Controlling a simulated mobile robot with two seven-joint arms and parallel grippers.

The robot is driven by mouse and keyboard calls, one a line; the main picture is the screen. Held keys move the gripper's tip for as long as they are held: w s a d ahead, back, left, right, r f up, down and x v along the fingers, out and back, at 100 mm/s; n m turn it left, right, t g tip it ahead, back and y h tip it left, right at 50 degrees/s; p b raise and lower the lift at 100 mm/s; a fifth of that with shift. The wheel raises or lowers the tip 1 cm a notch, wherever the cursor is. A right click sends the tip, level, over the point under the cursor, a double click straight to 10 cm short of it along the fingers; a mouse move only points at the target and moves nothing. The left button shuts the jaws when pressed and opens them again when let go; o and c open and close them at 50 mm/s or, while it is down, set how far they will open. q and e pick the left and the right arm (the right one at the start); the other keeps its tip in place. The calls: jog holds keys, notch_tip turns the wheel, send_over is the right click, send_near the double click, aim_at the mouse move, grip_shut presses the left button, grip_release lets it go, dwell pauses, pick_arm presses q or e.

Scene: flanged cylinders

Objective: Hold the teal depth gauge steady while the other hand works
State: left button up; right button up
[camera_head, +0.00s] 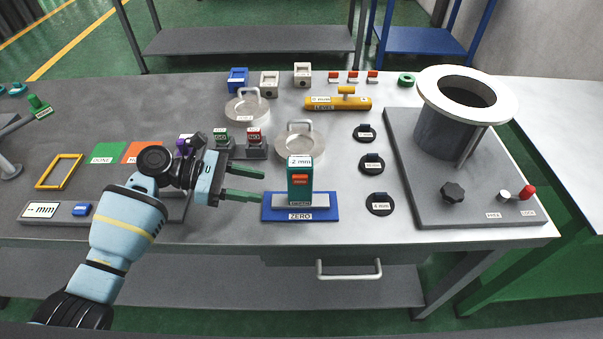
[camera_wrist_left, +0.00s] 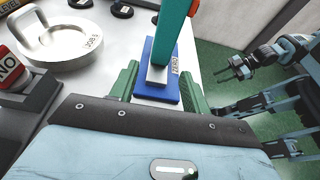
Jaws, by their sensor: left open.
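In the left wrist view the gauge (camera_wrist_left: 172,38) rises ahead between the two open fingers (camera_wrist_left: 160,88), above the blue block (camera_wrist_left: 163,92). The fingers do not appear to touch it.
A flanged cylinder (camera_head: 438,125) stands on a grey plate at the right. Round lids with handles (camera_head: 299,146) and a red and green button box (camera_head: 238,149) sit behind the gauge. Black discs (camera_head: 380,207) lie to its right. Bare table lies between gauge and front edge.

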aim_at(295, 194)
pick_arm(q)
jog(key=shift+s, duration=0.1)
jog(key=shift+s+d+f, duration=0.15)
jog(key=shift+d, duration=0.3)
jog(key=b+x, duration=0.2)
jog(key=x, duration=0.3)
jog(key=shift+d+f, duration=0.1)
jog(key=shift+f, duration=0.1)
jog(key=d, duration=0.2)
jog(key=shift+d, duration=0.25)
jog(key=shift+d+f, duration=0.25)
jog(key=shift+d, duration=0.2)
jog(key=shift+d+f, duration=0.1)
jog(key=shift+d, duration=0.05)
pick_arm(e)
jog(key=shift+s+a+f, duration=0.15)
jog(key=shift+s+f, duration=0.75)
jog(key=shift+f, duration=0.15)
jog(key=shift+s+f+g, duration=0.1)
jog(key=shift+f+g, duration=0.05)
jog(key=shift+g, duration=0.15)
pick_arm(q)
jog(key=shift+c, duration=0.6)
jog(key=c, duration=0.5)
pick_arm(e)
jog(key=shift+s, duration=0.15)
